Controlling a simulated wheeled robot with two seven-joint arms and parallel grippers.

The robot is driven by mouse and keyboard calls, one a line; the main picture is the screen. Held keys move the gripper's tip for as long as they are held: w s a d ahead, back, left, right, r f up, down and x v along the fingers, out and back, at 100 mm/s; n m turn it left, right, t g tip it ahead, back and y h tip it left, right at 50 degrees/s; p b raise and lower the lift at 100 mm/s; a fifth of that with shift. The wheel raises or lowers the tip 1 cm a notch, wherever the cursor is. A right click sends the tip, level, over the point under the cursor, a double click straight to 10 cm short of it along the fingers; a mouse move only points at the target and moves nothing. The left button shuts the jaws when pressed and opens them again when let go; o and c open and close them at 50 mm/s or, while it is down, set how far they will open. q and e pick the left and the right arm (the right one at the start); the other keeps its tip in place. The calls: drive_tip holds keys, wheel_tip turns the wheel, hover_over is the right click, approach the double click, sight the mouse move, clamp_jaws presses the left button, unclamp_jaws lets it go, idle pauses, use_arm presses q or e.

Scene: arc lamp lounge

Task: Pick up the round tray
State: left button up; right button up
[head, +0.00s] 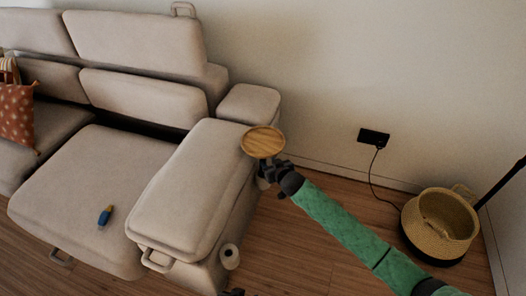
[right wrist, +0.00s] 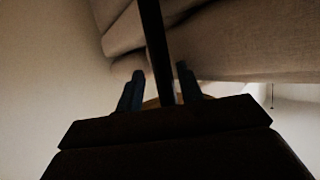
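The round tray (head: 263,141) is a light wooden disc beside the sofa's right arm, in the head view. My right gripper (head: 270,170) is just below its near edge. In the right wrist view my right gripper's two fingers (right wrist: 160,88) stand apart, with a dark upright bar (right wrist: 153,40) between them and gaps showing on both sides. A sliver of tan, possibly the tray, shows behind the fingers. I cannot tell whether the gripper touches the tray. A small dark piece at the bottom edge of the head view may be my left gripper (head: 234,292); its fingers are not clear.
A beige sofa (head: 185,195) fills the left, with a blue and yellow item (head: 105,216) on its seat. A woven basket (head: 438,222) stands at the right, near a wall outlet (head: 374,137) with a cord. A white roll (head: 230,256) is by the sofa. Wooden floor (head: 300,245) is clear between.

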drive_tip(key=shift+x, duration=2.2)
drive_tip(key=shift+s+d+f, duration=0.1)
drive_tip(key=shift+f, duration=0.1)
clamp_jaws()
